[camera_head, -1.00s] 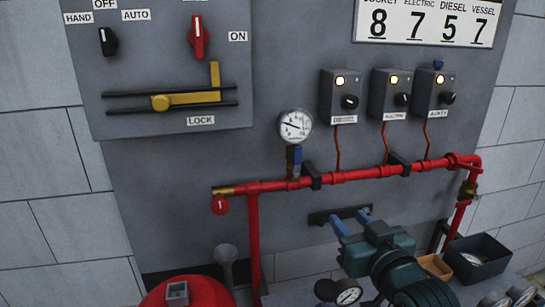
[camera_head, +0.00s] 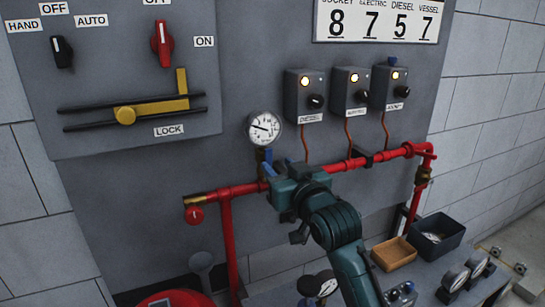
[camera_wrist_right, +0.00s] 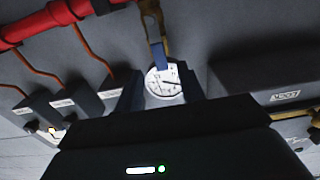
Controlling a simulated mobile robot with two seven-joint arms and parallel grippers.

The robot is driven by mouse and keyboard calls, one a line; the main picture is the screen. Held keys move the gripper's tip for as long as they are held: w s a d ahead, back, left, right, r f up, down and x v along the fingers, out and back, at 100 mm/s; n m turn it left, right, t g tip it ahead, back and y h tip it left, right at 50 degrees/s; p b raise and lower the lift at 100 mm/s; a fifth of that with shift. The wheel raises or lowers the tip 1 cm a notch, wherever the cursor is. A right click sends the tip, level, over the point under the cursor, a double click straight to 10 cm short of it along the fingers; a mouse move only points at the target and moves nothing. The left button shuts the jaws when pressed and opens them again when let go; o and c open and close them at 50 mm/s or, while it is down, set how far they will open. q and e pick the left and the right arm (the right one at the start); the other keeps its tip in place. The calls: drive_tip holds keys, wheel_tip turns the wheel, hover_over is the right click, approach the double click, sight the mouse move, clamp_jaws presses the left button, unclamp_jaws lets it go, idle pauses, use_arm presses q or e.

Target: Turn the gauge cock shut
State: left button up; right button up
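The pressure gauge (camera_head: 264,128) is a white round dial above the red pipe. The gauge cock (camera_wrist_right: 160,55) has a blue handle on a brass stem; in the wrist view it lies in line with the gauge (camera_wrist_right: 163,84). In the head view my right gripper (camera_head: 268,165) is in front of the cock and hides much of it. In the wrist view its two dark blue fingers (camera_wrist_right: 160,74) stand apart, one on each side of the gauge. They look open, and nothing is clamped. Whether they touch the handle cannot be told. My left gripper is not in view.
The red pipe (camera_head: 340,165) runs just behind my right gripper. A red tag (camera_head: 195,215) hangs at its left end. Three controller boxes (camera_head: 350,92) are to the right of the gauge. A brown tray (camera_head: 394,254) and a dark bin (camera_head: 436,238) sit lower right.

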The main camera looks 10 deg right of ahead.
sight(269, 157)
drive_tip(key=shift+w+a, duration=0.2)
drive_tip(key=shift+w, duration=0.75)
drive_tip(key=shift+w+a, duration=0.2)
drive_tip(key=shift+w, duration=0.75)
drive_tip(key=shift+c, duration=0.2)
clamp_jaws()
